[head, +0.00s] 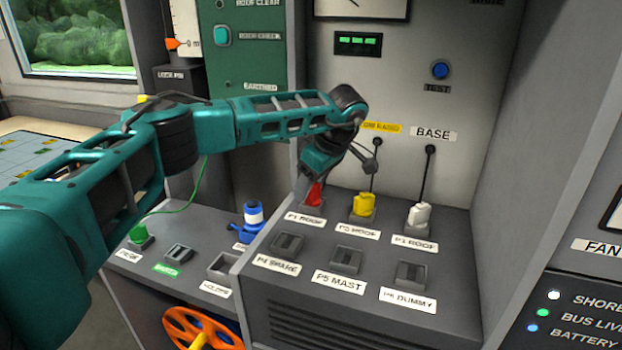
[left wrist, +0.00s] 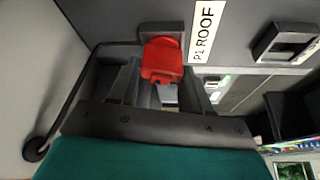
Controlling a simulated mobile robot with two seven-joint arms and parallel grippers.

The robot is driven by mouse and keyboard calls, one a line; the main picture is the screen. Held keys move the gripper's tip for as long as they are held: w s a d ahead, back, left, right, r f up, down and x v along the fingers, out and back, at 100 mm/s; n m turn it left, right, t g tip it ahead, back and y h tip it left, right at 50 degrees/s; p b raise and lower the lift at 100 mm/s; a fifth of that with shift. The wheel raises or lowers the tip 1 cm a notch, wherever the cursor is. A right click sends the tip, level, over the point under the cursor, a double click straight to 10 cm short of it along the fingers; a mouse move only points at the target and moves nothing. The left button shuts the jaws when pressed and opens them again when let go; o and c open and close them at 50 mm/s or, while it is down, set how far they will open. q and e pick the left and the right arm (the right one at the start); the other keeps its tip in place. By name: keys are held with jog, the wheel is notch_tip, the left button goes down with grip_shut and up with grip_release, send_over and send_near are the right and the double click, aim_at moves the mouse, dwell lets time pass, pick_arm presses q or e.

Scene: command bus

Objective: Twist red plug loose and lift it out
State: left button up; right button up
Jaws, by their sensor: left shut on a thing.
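The red plug (head: 314,196) stands at the P1 ROOF position, at the back left of the sloped socket panel (head: 460,235). My left gripper (head: 312,182) reaches down over it from behind and above and is shut on it. In the left wrist view the red plug (left wrist: 162,58) shows between the dark fingers of my left gripper (left wrist: 158,82), beside the P1 ROOF label (left wrist: 203,32). The plug's foot is mostly hidden, so I cannot tell how deep it sits. My right gripper is not in view.
A yellow plug (head: 363,205) and a white plug (head: 418,214) with black cables stand to the right. Empty sockets (head: 346,260) lie in front. A blue-and-white plug (head: 252,216), a green plug (head: 139,234) and an orange wheel (head: 203,328) are at left.

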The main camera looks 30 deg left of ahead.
pick_arm(q)
jog(key=shift+n+g, duration=0.3)
jog(key=shift+n, duration=0.5)
jog(key=shift+p, duration=0.35)
jog(key=shift+r+n+p, duration=0.15)
jog(key=shift+n+p, duration=0.25)
jog(key=shift+n, duration=0.2)
jog(key=shift+s+n+g, duration=0.1)
jog(key=shift+n+g, duration=0.2)
jog(key=shift+n, duration=0.1)
jog(key=shift+r+p, duration=0.9)
jog(key=shift+p, duration=0.25)
